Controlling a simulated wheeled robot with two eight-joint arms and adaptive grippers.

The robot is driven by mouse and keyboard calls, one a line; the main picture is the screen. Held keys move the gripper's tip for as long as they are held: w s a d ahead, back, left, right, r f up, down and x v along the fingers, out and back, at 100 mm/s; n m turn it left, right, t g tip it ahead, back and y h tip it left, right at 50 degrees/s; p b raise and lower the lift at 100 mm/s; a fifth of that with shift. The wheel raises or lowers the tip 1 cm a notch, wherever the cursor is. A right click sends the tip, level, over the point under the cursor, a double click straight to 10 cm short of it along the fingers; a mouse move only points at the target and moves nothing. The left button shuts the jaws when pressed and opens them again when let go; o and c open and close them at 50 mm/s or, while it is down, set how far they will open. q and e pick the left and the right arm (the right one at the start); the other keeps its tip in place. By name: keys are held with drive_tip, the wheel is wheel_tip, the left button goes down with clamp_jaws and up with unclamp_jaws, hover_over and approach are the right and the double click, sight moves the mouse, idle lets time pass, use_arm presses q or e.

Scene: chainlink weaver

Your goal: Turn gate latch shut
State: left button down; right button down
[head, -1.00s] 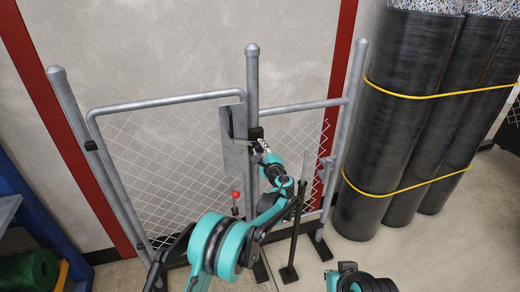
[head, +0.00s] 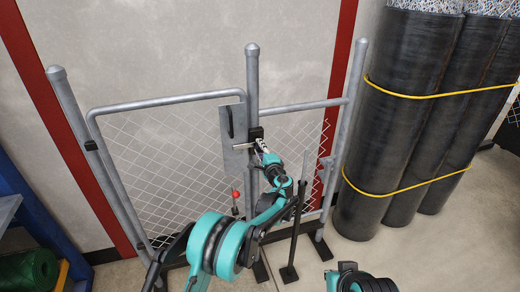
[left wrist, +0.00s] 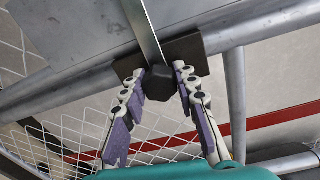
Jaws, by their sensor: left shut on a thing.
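The gate (head: 165,104) is a grey tube frame with chain-link mesh and a flat grey plate (head: 233,160) by the middle post (head: 252,75). The gate latch (head: 245,146) is a flat metal bar on a black knob; in the head view it lies nearly level, slightly tilted, across the plate's edge. In the left wrist view the black knob (left wrist: 158,82) sits in front of a dark mounting block (left wrist: 190,52). My left gripper (head: 262,147) has its fingers on both sides of the knob, also in the left wrist view (left wrist: 162,78). My right gripper is out of view.
Tall dark rolls (head: 385,130) with yellow straps stand at the right. A green roll (head: 38,268) lies at the lower left. A pale wall (head: 180,50) is behind the gate.

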use_arm(q)
drive_tip(key=c, duration=1.1)
unclamp_jaws()
drive_tip(key=shift+c, duration=0.2)
drive_tip(key=v, duration=1.2)
